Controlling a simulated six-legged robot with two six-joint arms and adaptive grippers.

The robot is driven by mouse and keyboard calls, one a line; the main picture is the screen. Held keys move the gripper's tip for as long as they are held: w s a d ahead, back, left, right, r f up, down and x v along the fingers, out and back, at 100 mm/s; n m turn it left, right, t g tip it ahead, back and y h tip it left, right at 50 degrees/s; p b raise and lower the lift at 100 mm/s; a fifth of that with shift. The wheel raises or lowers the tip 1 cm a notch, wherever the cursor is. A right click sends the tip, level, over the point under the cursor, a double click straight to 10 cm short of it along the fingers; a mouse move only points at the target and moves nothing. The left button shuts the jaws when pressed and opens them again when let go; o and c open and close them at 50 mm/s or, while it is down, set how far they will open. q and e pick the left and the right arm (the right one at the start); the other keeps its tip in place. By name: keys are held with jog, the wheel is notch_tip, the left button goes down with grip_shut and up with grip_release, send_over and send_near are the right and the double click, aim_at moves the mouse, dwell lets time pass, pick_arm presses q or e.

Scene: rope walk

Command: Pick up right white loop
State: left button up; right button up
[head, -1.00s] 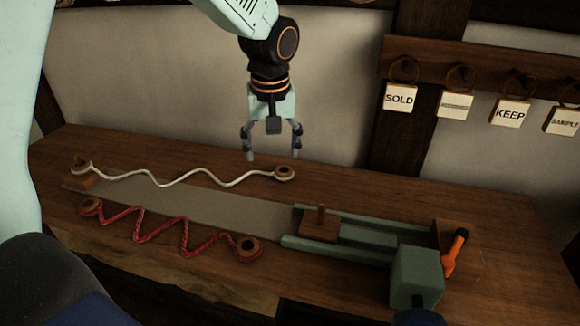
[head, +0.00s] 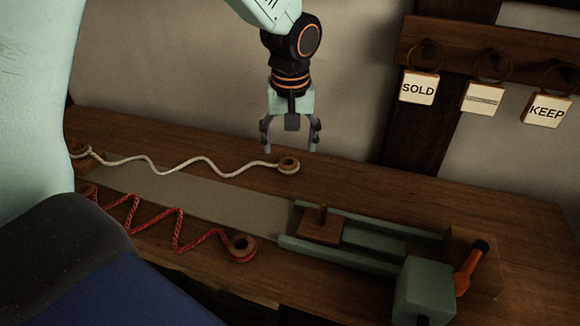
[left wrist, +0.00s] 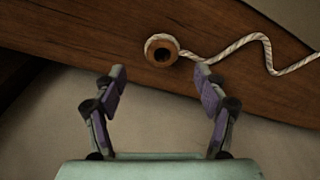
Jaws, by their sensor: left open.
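A white cord (head: 185,163) lies wavy along the back of the bench with a loop at each end. Its right white loop (head: 288,165) is a wooden ring wrapped in cord, lying flat near the back edge. It also shows in the left wrist view (left wrist: 161,50), beyond the fingertips and between their lines. The left white loop (head: 80,150) is partly cut off by my own body at the left. My left gripper (head: 290,148) points down, open and empty, above and behind the right white loop, not touching it. My right gripper is not in view.
A red zigzag cord (head: 178,230) with a ring (head: 242,248) lies in front of a grey strip (head: 225,208). A green slide (head: 370,255) with a wooden peg block (head: 320,228) and orange handle (head: 470,268) stands at right. Tags (head: 418,87) hang on the wall.

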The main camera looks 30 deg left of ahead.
aim_at(288, 158)
pick_arm(q)
jog(key=f, duration=0.1)
jog(key=f+b, duration=0.1)
jog(key=f, duration=0.2)
jog(key=shift+s+a+b, duration=0.1)
jog(key=shift+s+b, duration=0.15)
jog(key=shift+b, duration=0.05)
jog(key=shift+f, duration=0.1)
jog(key=shift+w, duration=0.2)
jog(key=shift+s, duration=0.1)
jog(key=c, duration=1)
